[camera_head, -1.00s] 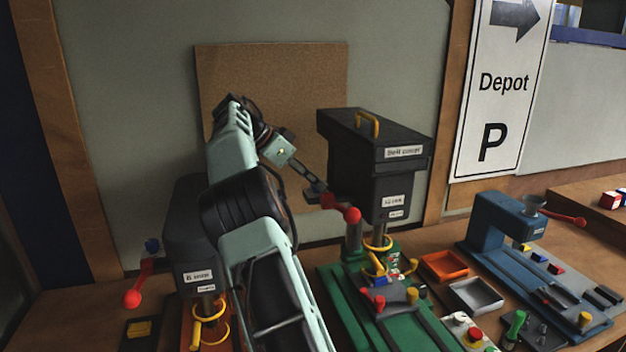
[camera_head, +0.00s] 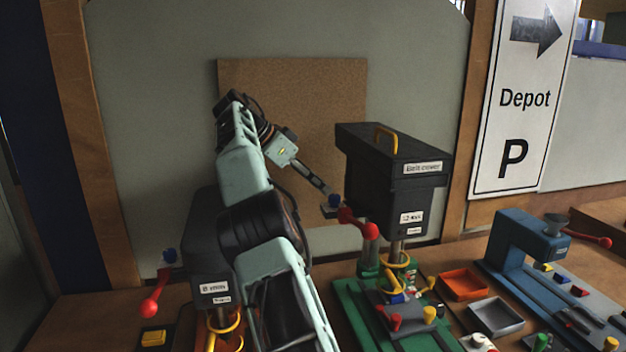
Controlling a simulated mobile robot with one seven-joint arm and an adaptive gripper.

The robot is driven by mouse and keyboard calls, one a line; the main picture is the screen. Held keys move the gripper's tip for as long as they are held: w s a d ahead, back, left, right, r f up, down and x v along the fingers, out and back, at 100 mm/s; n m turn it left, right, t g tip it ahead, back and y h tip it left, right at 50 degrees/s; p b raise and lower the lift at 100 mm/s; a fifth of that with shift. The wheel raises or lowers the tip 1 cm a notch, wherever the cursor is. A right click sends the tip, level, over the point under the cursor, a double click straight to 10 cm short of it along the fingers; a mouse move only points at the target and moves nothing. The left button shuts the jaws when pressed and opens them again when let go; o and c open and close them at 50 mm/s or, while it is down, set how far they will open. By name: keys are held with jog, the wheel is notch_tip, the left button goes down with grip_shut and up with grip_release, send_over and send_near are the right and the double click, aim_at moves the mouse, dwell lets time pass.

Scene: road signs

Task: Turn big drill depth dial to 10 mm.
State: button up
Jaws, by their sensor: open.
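The big drill (camera_head: 390,175) is the tall black machine with a yellow top handle on a green base (camera_head: 360,315). A red-knobbed lever (camera_head: 358,224) sticks out at its left side. My arm reaches over from the lower left, and my gripper (camera_head: 331,208) is open beside the drill's left side, close to the lever's inner end. A small dark-blue patch (camera_head: 335,200) shows at the gripper, perhaps the depth dial. It is mostly covered, and its setting cannot be read. I cannot tell whether the fingers touch it.
An orange tray (camera_head: 464,284), a grey tray (camera_head: 497,318) and a blue machine (camera_head: 520,235) stand at the right.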

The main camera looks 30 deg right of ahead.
jog(key=shift+v, duration=0.9)
jog(key=shift+a, duration=0.1)
